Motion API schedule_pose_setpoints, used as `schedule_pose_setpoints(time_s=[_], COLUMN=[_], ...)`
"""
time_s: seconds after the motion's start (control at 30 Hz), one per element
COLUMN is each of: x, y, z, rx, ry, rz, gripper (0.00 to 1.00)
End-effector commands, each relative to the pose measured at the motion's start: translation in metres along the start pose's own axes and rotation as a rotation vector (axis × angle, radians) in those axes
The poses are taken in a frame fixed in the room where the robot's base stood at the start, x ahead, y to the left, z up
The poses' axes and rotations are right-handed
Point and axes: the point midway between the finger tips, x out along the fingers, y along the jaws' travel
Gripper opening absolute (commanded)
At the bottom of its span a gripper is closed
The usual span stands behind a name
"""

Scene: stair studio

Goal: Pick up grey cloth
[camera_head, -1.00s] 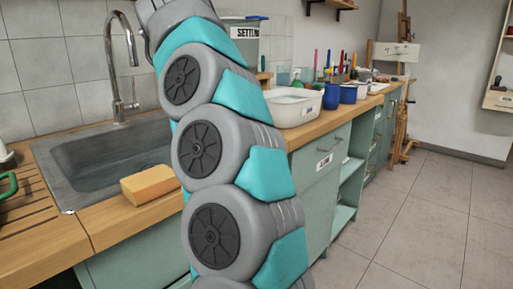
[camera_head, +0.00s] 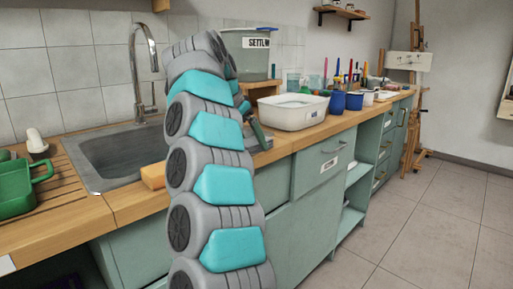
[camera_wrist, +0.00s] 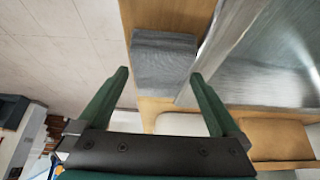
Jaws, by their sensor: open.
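The grey cloth (camera_wrist: 163,60) shows in the wrist view as a folded, flat-looking block. It lies on the wooden worktop beside the metal sink edge. My gripper (camera_wrist: 160,74) is open, with its two green fingers spread apart. In the wrist view the cloth appears just beyond the fingertips, roughly centred between them, with nothing held. I cannot tell the height of the fingers above it. In the head view my arm hides most of the area around my gripper, and the cloth cannot be made out clearly there.
The sink (camera_head: 115,160) with its tall tap (camera_head: 134,75) is left of my arm. An orange sponge-like block (camera_head: 153,175) lies at the sink's front edge. A white basin (camera_head: 293,112) and blue cups (camera_head: 337,102) stand to the right. A green container (camera_head: 17,190) stands far left.

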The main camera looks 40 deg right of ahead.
Motion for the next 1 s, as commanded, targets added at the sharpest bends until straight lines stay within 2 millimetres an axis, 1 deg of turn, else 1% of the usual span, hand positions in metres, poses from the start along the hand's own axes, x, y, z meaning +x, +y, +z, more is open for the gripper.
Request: schedule_pose_setpoints(time_s=[0.7,1.0], x=[0.0041,0.0042], y=[-0.0006,-0.0004], z=[0.0011,0.001], rx=[-0.002,0.0], ry=[0.0,-0.001], rz=[-0.001,0.0], gripper=[1.0,0.66])
